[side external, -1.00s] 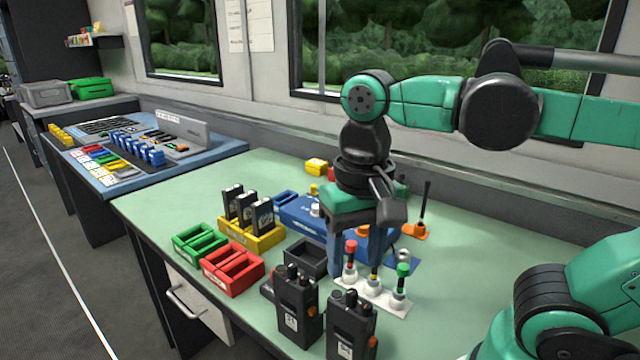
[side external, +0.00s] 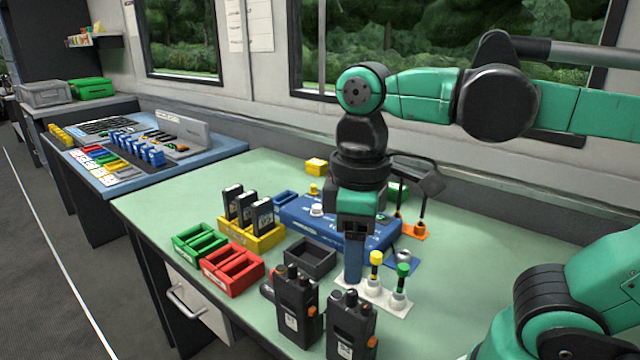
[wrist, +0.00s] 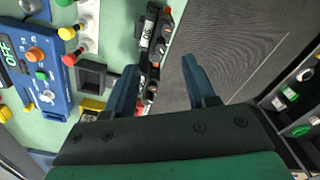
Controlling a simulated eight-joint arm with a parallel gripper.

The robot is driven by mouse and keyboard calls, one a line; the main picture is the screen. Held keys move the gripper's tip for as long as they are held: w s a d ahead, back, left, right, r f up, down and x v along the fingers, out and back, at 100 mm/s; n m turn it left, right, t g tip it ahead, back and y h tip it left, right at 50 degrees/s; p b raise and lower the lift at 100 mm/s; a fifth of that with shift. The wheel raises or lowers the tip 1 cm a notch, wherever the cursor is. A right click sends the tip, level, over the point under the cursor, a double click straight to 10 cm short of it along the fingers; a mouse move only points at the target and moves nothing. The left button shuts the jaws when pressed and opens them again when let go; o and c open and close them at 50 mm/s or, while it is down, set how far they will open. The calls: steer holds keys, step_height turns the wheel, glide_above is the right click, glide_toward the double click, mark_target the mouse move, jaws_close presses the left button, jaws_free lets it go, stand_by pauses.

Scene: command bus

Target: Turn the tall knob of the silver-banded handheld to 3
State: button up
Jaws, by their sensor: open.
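Two black handhelds stand upright at the front of the green table in the side view: one at left (side external: 297,310) and one at right (side external: 350,325). Both have knobs on top and a pale label. I cannot tell which one has the silver band. My gripper (side external: 354,265) hangs behind and above them, fingers down, seen nearly edge-on. In the wrist view my gripper (wrist: 159,66) is open, with nothing held between its blue fingers. A dark handheld with a white label (wrist: 147,35) shows beyond and between the fingers there. Its knob settings are too small to read.
A white base (side external: 385,299) with colour-capped posts stands close to my fingers. A dark empty tray (side external: 310,257), red bin (side external: 233,270), green bin (side external: 199,243), yellow charger with radios (side external: 250,232) and blue console (side external: 325,222) surround the spot.

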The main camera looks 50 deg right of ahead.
mark_target(352, 292)
steer(key=shift+f, duration=2.8)
jaws_close()
